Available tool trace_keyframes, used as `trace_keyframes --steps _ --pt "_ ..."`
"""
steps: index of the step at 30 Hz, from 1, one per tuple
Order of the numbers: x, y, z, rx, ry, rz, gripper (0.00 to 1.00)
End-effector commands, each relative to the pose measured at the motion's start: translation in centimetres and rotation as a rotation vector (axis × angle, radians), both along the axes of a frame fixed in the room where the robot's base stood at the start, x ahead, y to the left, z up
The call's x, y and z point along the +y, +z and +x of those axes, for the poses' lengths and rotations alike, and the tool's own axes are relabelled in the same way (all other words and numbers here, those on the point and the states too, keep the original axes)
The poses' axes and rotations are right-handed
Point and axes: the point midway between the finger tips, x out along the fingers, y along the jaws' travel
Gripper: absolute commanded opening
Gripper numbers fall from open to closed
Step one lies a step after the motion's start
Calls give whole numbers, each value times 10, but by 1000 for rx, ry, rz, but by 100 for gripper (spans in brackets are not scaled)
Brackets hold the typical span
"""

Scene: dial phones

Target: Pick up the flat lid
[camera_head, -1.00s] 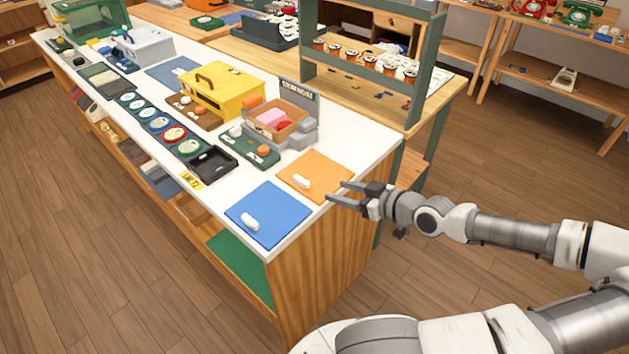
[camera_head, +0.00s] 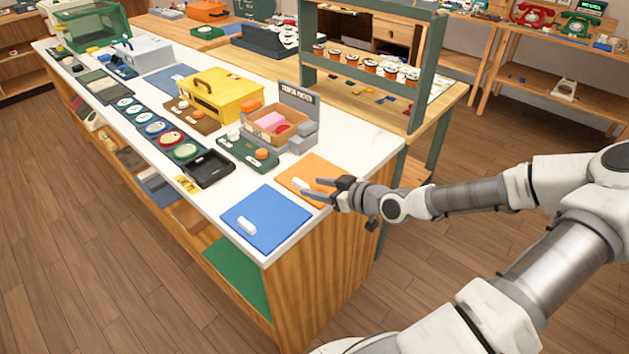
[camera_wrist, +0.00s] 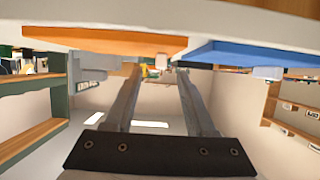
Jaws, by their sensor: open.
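Two flat square panels with white bar handles lie at the near end of the white counter, and I cannot tell which one is the flat lid. The orange panel (camera_head: 317,171) has its handle (camera_head: 300,184) near my gripper. The blue panel (camera_head: 266,217) lies nearer, with its handle (camera_head: 247,226) at its left. My gripper (camera_head: 310,188) is open and empty at the orange panel's right side, partly covering it. In the upside-down wrist view, the orange panel (camera_wrist: 100,39) and its handle (camera_wrist: 161,60) show beyond the open fingers (camera_wrist: 158,71), and the blue panel (camera_wrist: 255,53) is to the right.
A green base with an orange knob (camera_head: 262,154), a box with a pink block (camera_head: 269,121) and a black tray (camera_head: 208,168) stand beyond the panels. A yellow toolbox (camera_head: 228,97) is farther back. The white counter's (camera_head: 370,142) right edge is close to my gripper.

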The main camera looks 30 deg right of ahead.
Motion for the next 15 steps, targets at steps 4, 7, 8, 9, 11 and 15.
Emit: trace_keyframes --steps 4,7,8,9,11,15 --pt "8 -8 18 0 5 -2 55" --pt "11 -12 28 1 2 0 55" --pt "13 -13 31 1 2 0 55" --pt "14 -14 33 1 4 -1 55" --pt "14 -14 36 1 3 -1 55" --pt "15 -15 39 1 1 -1 55"
